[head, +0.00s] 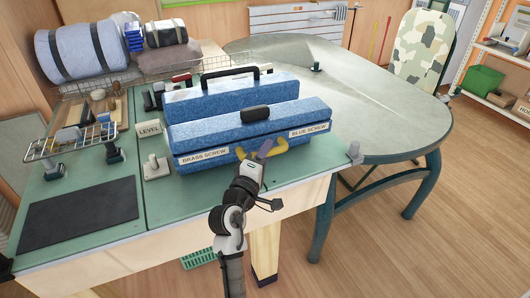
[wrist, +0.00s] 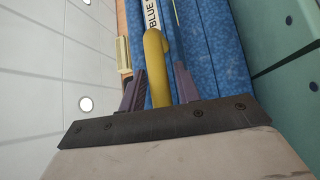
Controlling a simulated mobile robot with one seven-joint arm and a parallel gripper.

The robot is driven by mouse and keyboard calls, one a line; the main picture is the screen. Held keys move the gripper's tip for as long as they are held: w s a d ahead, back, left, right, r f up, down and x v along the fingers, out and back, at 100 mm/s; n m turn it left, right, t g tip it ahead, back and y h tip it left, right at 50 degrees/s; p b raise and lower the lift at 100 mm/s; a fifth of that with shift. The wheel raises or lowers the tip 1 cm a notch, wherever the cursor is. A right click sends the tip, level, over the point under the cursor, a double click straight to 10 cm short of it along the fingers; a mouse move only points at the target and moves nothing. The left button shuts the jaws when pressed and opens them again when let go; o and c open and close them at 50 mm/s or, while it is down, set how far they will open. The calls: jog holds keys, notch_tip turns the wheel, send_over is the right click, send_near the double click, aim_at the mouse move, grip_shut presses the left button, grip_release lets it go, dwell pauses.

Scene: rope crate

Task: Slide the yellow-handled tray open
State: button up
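A blue speckled toolbox (head: 225,95) sits on the green bench top. Its front section (head: 215,130) bears a BRASS SCREW label (head: 205,156) on the left and a BLUE SCREW label (head: 309,130) on the right. A yellow handle (head: 281,146) stands out from the front between the labels. My gripper (head: 264,150) is at this handle. In the wrist view the yellow handle (wrist: 156,70) lies between my two purple fingers (wrist: 160,85), which sit close against its sides. The handle's middle is partly hidden by my gripper in the head view.
A LEVEL label (head: 149,129) and a grey post (head: 154,166) stand left of the toolbox. A wire rack (head: 72,142) and dark mat (head: 80,215) lie farther left. A rounded table (head: 370,100) adjoins at right. Floor (head: 430,240) at front right is clear.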

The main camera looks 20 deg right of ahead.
jog(key=shift+o, duration=0.5)
jog(key=shift+s+a+f, duration=0.1)
jog(key=shift+s+a, duration=0.1)
jog(key=b+v, duration=0.4)
jog(key=v, duration=0.9)
jog(key=shift+a, duration=0.1)
